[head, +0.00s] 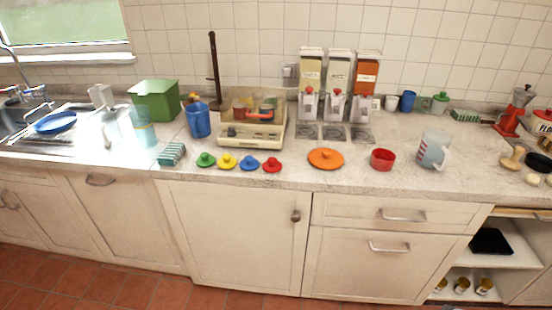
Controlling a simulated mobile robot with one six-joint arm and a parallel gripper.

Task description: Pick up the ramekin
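A small red round dish (382,160), the thing most like a ramekin, stands upright near the front edge of the counter, right of centre. It looks empty, though its inside is small in the view. An orange lid with a knob (325,158) lies to its left, apart from it. A clear measuring jug (433,150) with red markings stands to its right, also apart. My gripper is not in view.
The counter (345,181) is clear in front of the red dish. Small coloured lids (249,163) lie further left. Three dispensers (337,100) stand behind, against the tiled wall. A red grinder (512,112) is at the right, a sink (15,118) at the left.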

